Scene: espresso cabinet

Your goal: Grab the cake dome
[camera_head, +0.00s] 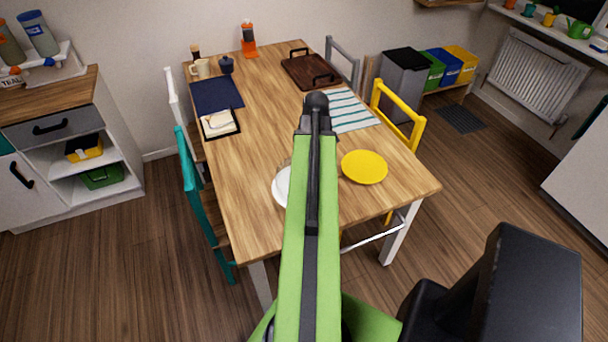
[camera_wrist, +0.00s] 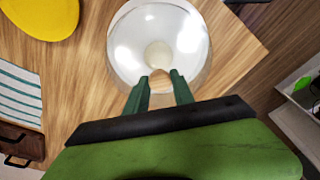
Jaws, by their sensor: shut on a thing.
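The cake dome (camera_wrist: 158,30) is a clear, shiny round cover with a pale round knob near its middle, seen from above in the wrist view. In the head view, only a white round edge (camera_head: 281,188) shows to the left of my green arm. My arm hides the rest of it and the gripper there.
The wooden table (camera_head: 262,120) holds a yellow plate (camera_head: 364,167), a striped mat (camera_head: 350,110), a brown tray (camera_head: 311,72), a notepad (camera_head: 219,124) and a navy mat (camera_head: 216,96). A teal chair (camera_head: 196,190) and a yellow chair (camera_head: 414,125) flank the table.

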